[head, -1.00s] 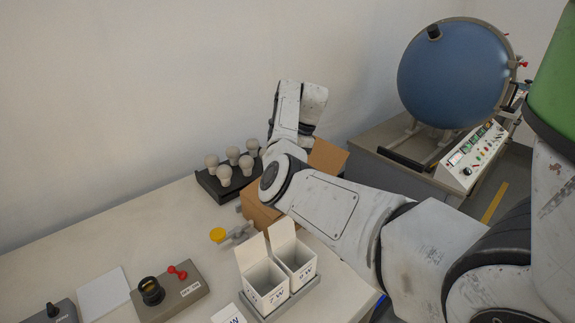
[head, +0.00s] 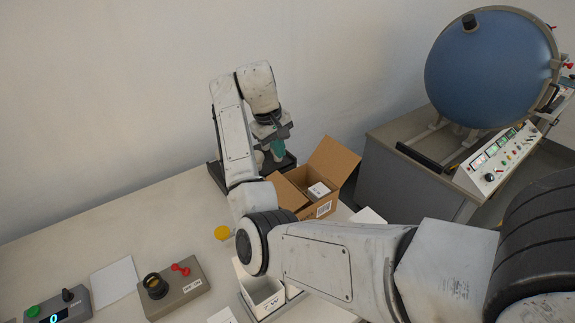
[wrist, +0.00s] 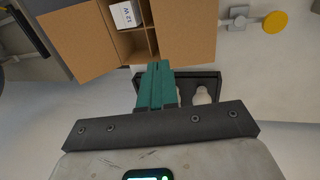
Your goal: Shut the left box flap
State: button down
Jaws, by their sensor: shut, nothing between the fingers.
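The open cardboard box (head: 313,211) stands right of the bulb tray. Its left flap (head: 287,192) leans outward, open, and also shows in the wrist view (wrist: 187,35), on the right there. Its right flap (head: 333,160) stands up, open; in the wrist view it is the left panel (wrist: 80,42). Inside, between dividers, sits a small white carton (head: 318,190). My gripper (head: 277,149) points down over the black bulb tray, behind the left flap. Its teal fingers (wrist: 156,85) are shut and empty. They appear apart from the flap. My arm hides the box's near left side.
The black tray (head: 216,175) holds bulbs, mostly hidden by my arm. A yellow disc (head: 222,232) lies left of the box. White cartons (head: 264,298) stand in front. A switch box (head: 175,292) and white pad (head: 115,282) lie left. A blue sphere (head: 490,70) stands behind right.

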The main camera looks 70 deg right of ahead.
aim_at(290, 186)
jog(key=x, duration=1.3)
jog(key=shift+f, duration=0.35)
